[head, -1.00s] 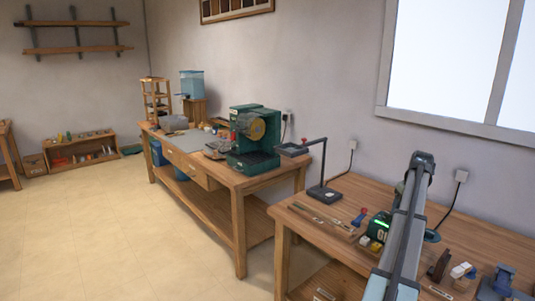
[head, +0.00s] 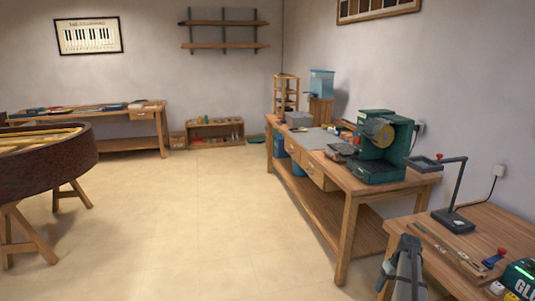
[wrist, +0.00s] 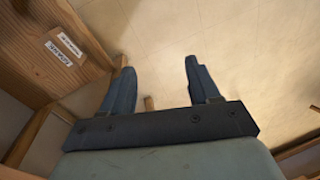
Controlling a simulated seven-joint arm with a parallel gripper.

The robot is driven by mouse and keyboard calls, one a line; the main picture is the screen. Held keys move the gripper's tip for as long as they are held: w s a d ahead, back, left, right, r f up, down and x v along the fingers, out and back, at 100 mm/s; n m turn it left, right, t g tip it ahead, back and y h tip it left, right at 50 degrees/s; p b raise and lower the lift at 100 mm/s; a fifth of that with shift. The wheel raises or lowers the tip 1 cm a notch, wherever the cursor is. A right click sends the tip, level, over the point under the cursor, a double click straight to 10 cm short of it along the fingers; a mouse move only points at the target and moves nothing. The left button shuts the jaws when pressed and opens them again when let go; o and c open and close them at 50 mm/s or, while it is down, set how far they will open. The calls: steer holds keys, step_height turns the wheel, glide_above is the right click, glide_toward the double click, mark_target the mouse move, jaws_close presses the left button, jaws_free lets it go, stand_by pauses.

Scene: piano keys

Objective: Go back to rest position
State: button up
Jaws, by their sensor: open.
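My gripper (wrist: 158,82) shows in the wrist view with its two dark fingers spread apart and nothing between them. It hangs over the pale floor (wrist: 165,25), beside a wooden bench part with small white labels (wrist: 58,53) on the left.
A long workbench (head: 335,190) with a green machine (head: 376,145) stands along the right wall. A dark curved piano body (head: 60,150) on wooden trestles is at the left. Open floor (head: 190,220) lies between them.

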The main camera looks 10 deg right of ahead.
steer(key=s+a+f+g, duration=0.1)
steer(key=s+a+f, duration=0.3)
steer(key=a+f, duration=0.45)
steer(key=s+a+f+g, duration=0.25)
steer(key=a+f, duration=0.35)
steer(key=a, duration=0.6)
steer(key=s+a+f, duration=0.4)
steer(key=a+f, duration=0.3)
steer(key=a, duration=0.3)
steer(key=s+a+f+g, duration=0.1)
steer(key=s+a+f, duration=0.1)
steer(key=s+a, duration=0.3)
steer(key=s+a+f+n+g+h, duration=0.1)
steer(key=s+a+f, duration=0.2)
steer(key=s, duration=0.9)
steer(key=s+a+f+n+g+h, duration=0.1)
steer(key=s+a+f+g, duration=0.1)
steer(key=s+a, duration=0.5)
steer(key=shift+s+a+f, duration=0.35)
steer(key=shift+s, duration=0.7)
